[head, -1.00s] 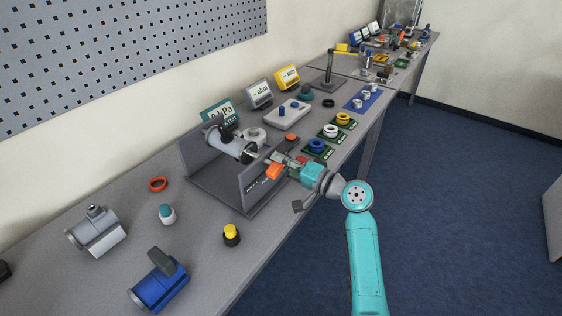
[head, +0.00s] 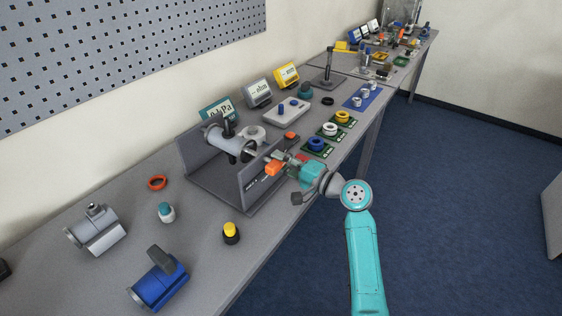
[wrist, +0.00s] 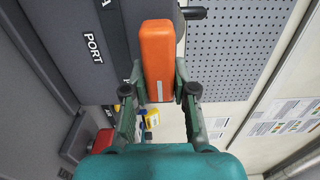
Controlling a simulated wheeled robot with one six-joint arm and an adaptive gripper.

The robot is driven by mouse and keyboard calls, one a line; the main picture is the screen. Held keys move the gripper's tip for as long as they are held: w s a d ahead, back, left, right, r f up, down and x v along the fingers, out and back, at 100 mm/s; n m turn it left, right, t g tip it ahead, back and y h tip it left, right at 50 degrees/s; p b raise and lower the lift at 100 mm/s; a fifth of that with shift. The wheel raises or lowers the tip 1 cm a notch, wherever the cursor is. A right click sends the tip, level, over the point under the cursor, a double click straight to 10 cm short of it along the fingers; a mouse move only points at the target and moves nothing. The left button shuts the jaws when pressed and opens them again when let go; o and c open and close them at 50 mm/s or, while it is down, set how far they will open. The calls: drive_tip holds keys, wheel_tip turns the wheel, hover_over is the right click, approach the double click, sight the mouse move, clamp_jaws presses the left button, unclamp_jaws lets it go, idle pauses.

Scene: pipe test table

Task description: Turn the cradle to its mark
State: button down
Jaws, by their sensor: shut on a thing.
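The cradle (head: 246,186) is a grey stand with two upright side walls on the table. A silver pipe part with black fittings (head: 222,140) is held between the walls. An orange handle (head: 271,170) sits at the outer face of the near wall. My gripper (head: 283,163) is shut on this handle from the right. In the wrist view, the orange handle (wrist: 157,50) stands between my two fingers (wrist: 158,90), beside a grey wall lettered "PORT" (wrist: 93,47). The turning mark cannot be made out.
A red button (head: 303,159) and ring stations (head: 317,146) lie close beyond my gripper. Display boxes (head: 219,110) stand behind the cradle. A yellow-topped part (head: 231,232), a blue clamp (head: 159,280) and a grey clamp (head: 97,230) stand in front. Free floor lies right.

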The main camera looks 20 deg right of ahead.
drive_tip(key=c, duration=0.9)
unclamp_jaws()
drive_tip(key=v, duration=1.2)
